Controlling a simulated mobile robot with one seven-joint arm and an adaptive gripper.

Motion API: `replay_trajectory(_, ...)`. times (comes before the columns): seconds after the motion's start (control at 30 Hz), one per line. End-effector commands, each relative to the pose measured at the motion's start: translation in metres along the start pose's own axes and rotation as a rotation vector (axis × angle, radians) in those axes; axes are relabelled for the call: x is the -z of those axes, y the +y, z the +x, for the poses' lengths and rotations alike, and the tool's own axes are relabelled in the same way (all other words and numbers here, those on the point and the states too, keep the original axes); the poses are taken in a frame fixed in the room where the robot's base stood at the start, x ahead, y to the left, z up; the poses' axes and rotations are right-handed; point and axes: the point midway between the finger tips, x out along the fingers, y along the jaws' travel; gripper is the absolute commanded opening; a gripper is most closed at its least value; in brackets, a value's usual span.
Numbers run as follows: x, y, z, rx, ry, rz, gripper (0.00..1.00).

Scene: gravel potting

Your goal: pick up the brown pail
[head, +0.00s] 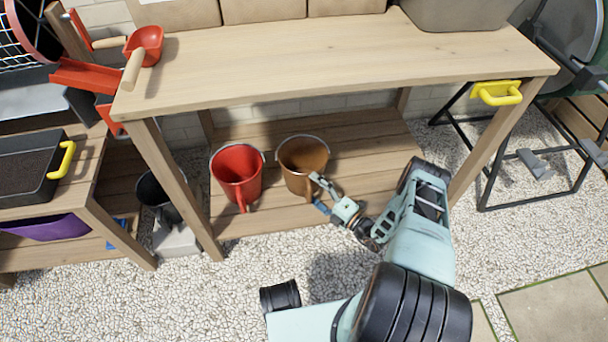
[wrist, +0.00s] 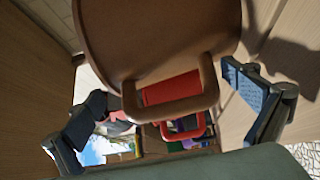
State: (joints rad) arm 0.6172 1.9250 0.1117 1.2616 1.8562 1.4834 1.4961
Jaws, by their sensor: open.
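The brown pail (head: 301,158) stands upright on the lower shelf of the wooden bench, to the right of a red pail (head: 236,172). My gripper (head: 322,193) is at its front right side. In the wrist view, the brown pail (wrist: 155,35) fills the upper middle, with its loop-shaped side handle (wrist: 178,103) pointing toward me. My open gripper (wrist: 168,92) has one finger on each side of this handle, with clear gaps between them. Nothing is held.
The bench top (head: 330,65) overhangs the shelf (head: 370,165) where the pails stand. A bench leg (head: 175,185) stands left of the red pail. A yellow handle (head: 498,93) sticks out from the bench's right front. The shelf right of the brown pail is clear.

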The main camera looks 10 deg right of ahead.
Motion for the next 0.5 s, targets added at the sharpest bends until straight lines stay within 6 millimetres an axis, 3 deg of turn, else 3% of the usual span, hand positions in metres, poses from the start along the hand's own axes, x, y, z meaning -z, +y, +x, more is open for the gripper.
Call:
replay_trajectory(0.07, -0.0002, 0.0002, -0.0002, 0.000, 0.000, 0.000, 1.00)
replay_trajectory(0.5, -0.0004, 0.0005, -0.0004, -0.001, 0.000, 0.000, 0.53)
